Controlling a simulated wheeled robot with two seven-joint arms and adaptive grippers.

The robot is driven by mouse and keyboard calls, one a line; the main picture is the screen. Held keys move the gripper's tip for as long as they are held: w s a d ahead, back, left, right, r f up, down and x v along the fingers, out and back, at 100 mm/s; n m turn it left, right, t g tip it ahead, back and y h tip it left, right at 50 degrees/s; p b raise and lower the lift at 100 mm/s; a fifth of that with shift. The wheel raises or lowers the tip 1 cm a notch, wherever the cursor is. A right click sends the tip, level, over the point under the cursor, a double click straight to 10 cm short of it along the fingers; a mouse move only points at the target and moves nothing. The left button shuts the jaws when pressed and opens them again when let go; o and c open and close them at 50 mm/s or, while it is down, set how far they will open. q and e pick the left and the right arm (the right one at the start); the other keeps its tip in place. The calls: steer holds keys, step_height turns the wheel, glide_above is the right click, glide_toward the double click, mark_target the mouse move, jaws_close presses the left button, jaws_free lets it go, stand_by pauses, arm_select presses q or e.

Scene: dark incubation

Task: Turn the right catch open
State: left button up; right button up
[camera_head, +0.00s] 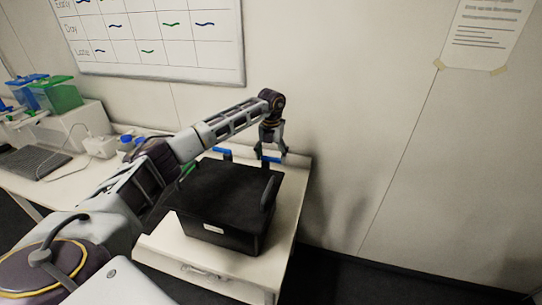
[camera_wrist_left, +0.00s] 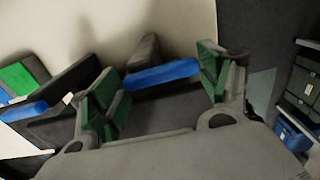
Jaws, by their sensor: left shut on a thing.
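A black box (camera_head: 228,192) stands on the white table. Two blue catches show along its far edge: the right catch (camera_head: 271,159) and the left catch (camera_head: 222,152). My left gripper (camera_head: 270,150) comes down over the box's far right corner and is shut on the right catch. In the left wrist view the blue bar of the right catch (camera_wrist_left: 162,75) lies crosswise between the green-padded fingers (camera_wrist_left: 158,92). The left catch (camera_wrist_left: 22,112) shows at the left there, apart from the fingers. My right gripper is not in view.
A black upright handle (camera_head: 269,191) stands on the box's right side. The wall is close behind the table (camera_head: 291,190).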

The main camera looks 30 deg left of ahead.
mark_target(271, 157)
arm_select(q)
steer(key=o, duration=1)
steer(key=shift+r, duration=6)
